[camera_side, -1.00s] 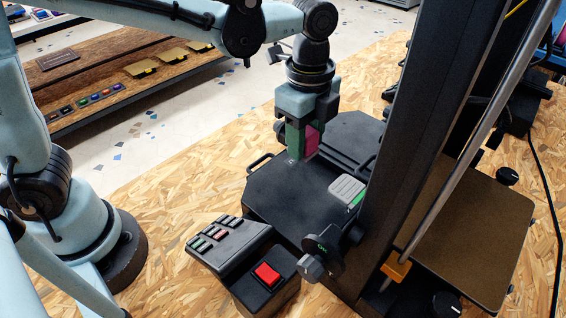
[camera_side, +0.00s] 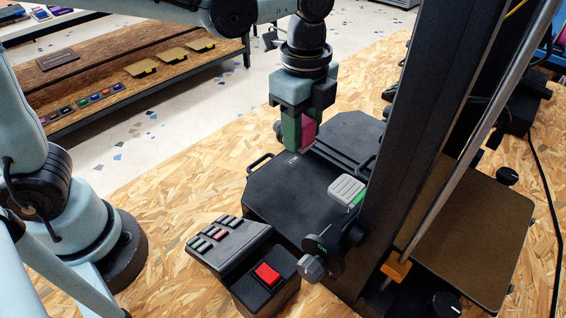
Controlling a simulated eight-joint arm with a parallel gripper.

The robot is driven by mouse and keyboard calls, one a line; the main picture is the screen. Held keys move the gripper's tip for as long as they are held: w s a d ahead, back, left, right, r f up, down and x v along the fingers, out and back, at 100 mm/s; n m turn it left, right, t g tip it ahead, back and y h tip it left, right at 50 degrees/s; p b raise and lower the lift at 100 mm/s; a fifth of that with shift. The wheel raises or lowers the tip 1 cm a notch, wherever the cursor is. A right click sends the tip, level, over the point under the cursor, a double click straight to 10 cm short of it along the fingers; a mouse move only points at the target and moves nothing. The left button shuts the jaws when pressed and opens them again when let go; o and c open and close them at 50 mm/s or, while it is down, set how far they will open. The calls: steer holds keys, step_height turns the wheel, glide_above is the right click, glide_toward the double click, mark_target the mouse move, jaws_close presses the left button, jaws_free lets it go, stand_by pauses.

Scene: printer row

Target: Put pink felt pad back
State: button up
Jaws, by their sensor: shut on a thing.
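My gripper (camera_side: 299,134) is over the far left part of the black printer bed (camera_side: 285,203), pointing down. It is shut on the pink felt pad (camera_side: 309,132), which shows as a pink face between the dark green fingers. The pad appears to be held above the bed, with a small pale mark (camera_side: 292,161) on the bed just below the fingers. Part of the pad is hidden by the fingers.
A grey block with a green edge (camera_side: 346,191) sits on the bed's right side by the black upright (camera_side: 412,150). A control box with a red button (camera_side: 267,274) stands in front. A wooden shelf (camera_side: 130,70) with small items is at the back left.

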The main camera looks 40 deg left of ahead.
steer(key=s+a+f, duration=0.2)
steer(key=s+a, duration=0.1)
steer(key=s, duration=0.5)
steer(key=s+a+f, duration=0.2)
steer(key=s+a, duration=0.2)
steer(key=s, duration=0.4)
glide_above(210, 186)
step_height(210, 186, down, 6)
steer(key=shift+a+f, duration=0.15)
steer(key=shift+f, duration=2)
steer(key=shift+f, duration=0.15)
steer(key=o, duration=1.2)
